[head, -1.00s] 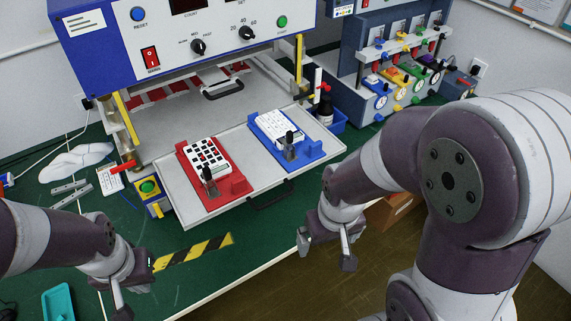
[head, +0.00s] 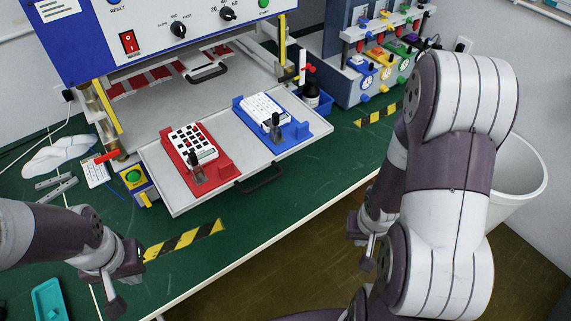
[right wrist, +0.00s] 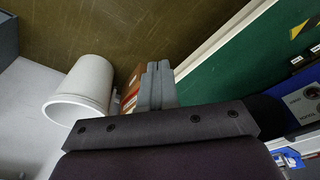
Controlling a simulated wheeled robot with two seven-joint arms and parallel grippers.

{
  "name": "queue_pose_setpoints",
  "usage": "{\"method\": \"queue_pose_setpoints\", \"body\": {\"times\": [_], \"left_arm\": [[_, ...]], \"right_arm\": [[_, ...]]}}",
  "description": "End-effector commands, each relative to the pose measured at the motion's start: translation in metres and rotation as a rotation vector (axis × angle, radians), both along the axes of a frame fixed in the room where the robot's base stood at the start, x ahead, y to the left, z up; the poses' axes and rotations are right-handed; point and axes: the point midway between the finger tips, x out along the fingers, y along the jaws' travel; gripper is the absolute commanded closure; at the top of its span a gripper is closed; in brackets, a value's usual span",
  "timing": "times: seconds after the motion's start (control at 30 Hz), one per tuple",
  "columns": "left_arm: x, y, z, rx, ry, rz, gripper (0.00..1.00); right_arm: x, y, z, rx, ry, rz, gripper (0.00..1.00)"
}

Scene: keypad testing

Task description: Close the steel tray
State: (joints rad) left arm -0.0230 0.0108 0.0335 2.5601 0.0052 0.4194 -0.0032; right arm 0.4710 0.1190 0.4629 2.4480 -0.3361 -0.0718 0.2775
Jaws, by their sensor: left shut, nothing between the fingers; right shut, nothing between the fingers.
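The steel tray (head: 225,142) is pulled out from the blue testing machine (head: 85,62) and reaches over the green bench. It has a black handle (head: 262,180) on its front edge. A red fixture (head: 222,172) and a blue fixture (head: 312,126) sit on it, each holding a white keypad. My left gripper (head: 127,285) is shut and empty, left of the tray and nearer me, low over the bench. My right gripper (head: 362,248) is right of the tray, past the bench edge, partly hidden by my arm. In the right wrist view its fingers (right wrist: 157,85) are shut together and empty.
A second handle (head: 208,74) shows inside the machine. A test rig (head: 375,60) stands at the back right. A white bin (head: 518,175) stands on the floor at right. The bench front carries striped tape (head: 185,240).

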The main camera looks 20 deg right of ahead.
Motion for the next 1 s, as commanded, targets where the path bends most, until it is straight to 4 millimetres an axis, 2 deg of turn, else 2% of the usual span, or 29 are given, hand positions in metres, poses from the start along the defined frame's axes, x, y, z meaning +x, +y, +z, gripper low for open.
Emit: {"method": "queue_pose_setpoints", "body": {"times": [0.03, 0.07, 0.17, 0.27, 0.3, 0.4, 0.43, 0.57, 0.67, 1.0], "left_arm": [[0.0, 0.0, -0.003, 0.0, 0.0, 0.0, 1.0], [0.0, 0.0, -0.003, 0.0, 0.0, 0.0, 1.0], [0.0, 0.0, -0.004, 0.0, 0.0, 0.0, 1.0], [0.0, 0.0, -0.004, 0.0, 0.0, 0.0, 1.0], [0.0, 0.0, -0.003, 0.0, 0.0, 0.0, 1.0], [0.0, 0.0, -0.004, 0.0, 0.0, 0.0, 1.0], [0.0, 0.0, -0.004, 0.0, 0.0, 0.0, 1.0], [0.0, 0.0, -0.003, 0.0, 0.0, 0.0, 1.0], [0.0, 0.0, -0.001, 0.0, 0.0, 0.0, 1.0], [0.0, 0.0, 0.011, 0.0, 0.0, 0.0, 1.0]], "right_arm": [[0.006, -0.005, -0.016, 0.036, -0.094, -0.089, 1.0], [0.014, -0.005, -0.022, 0.073, -0.175, -0.143, 1.0], [0.045, 0.012, -0.021, 0.289, -0.453, -0.323, 1.0], [0.076, 0.042, 0.01, 0.588, -0.673, -0.451, 1.0], [0.085, 0.051, 0.027, 0.701, -0.735, -0.484, 1.0], [0.1, 0.06, 0.06, 0.905, -0.83, -0.556, 1.0], [0.102, 0.06, 0.065, 0.941, -0.84, -0.579, 1.0], [0.109, 0.062, 0.066, 0.979, -0.836, -0.618, 1.0], [0.123, 0.067, 0.062, 0.977, -0.834, -0.613, 1.0], [0.19, 0.088, 0.041, 0.974, -0.836, -0.614, 1.0]]}}
